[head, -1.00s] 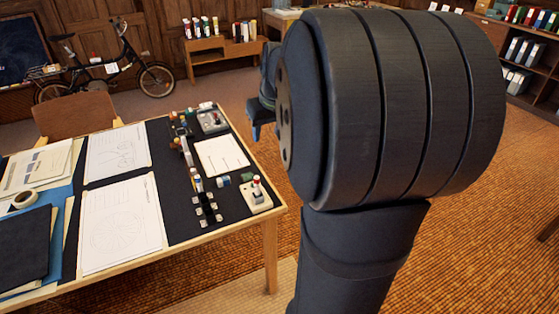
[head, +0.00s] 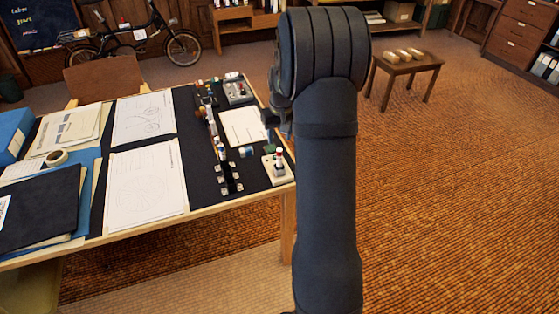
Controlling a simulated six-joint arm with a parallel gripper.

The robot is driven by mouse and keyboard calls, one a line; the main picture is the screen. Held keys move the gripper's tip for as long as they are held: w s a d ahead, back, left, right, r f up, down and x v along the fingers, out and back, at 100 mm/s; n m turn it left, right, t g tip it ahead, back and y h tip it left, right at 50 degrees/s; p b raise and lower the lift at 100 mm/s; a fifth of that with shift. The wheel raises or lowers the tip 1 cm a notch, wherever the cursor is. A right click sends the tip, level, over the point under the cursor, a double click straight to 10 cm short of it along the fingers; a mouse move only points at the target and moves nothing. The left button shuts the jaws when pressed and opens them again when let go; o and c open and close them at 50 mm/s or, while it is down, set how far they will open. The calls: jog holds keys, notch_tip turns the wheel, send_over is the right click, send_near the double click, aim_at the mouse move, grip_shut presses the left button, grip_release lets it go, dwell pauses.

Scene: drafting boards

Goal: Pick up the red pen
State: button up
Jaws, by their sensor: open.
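A small upright thing with a red top (head: 279,153) stands on a pale block (head: 275,170) near the table's front right corner. It may be the red pen, but it is too small to be sure. My gripper (head: 269,119) shows only in part, left of my arm and near the table's right edge beside a white sheet. My arm hides much of it. It is open, and nothing shows held in it.
A low stool (head: 408,65) with blocks stands right, on open floor.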

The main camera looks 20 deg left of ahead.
aim_at(280, 150)
jog(key=f, duration=0.6)
jog(key=w+f, duration=0.1)
jog(key=f, duration=0.2)
jog(key=shift+a+f, duration=0.25)
jog(key=shift+f, duration=0.05)
grip_shut()
